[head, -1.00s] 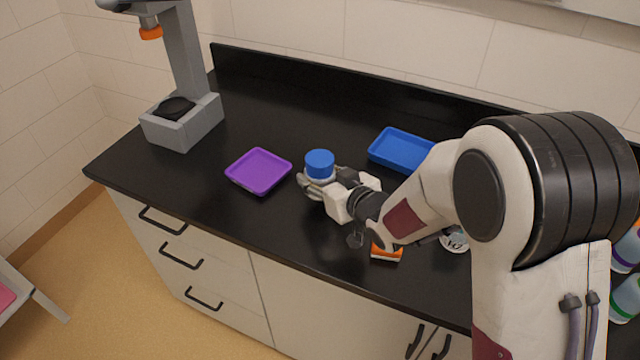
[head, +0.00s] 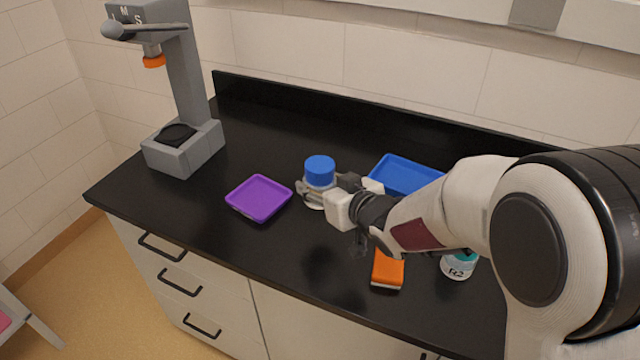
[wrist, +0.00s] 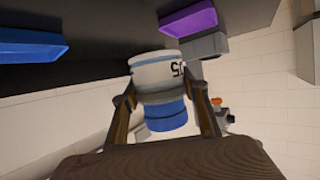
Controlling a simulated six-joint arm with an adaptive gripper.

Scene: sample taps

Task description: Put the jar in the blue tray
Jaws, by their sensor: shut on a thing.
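The jar is white with a blue lid (head: 320,170) and stands upright in my gripper (head: 318,191), between the two trays. In the wrist view the jar (wrist: 158,75) shows upside down, with a dark marking and a blue stripe on its side. The gripper fingers (wrist: 165,103) press on both sides of it. Whether its base touches the counter I cannot tell. The blue tray (head: 398,174) lies to the right of the jar, partly hidden behind my arm. It also shows in the wrist view (wrist: 30,47) at the upper left.
A purple tray (head: 258,198) lies left of the jar. A grey press (head: 184,147) stands at the back left. An orange block (head: 388,269) and a jar marked H2 (head: 459,265) sit near the front, by my arm. The black counter (head: 275,125) is clear behind the jar.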

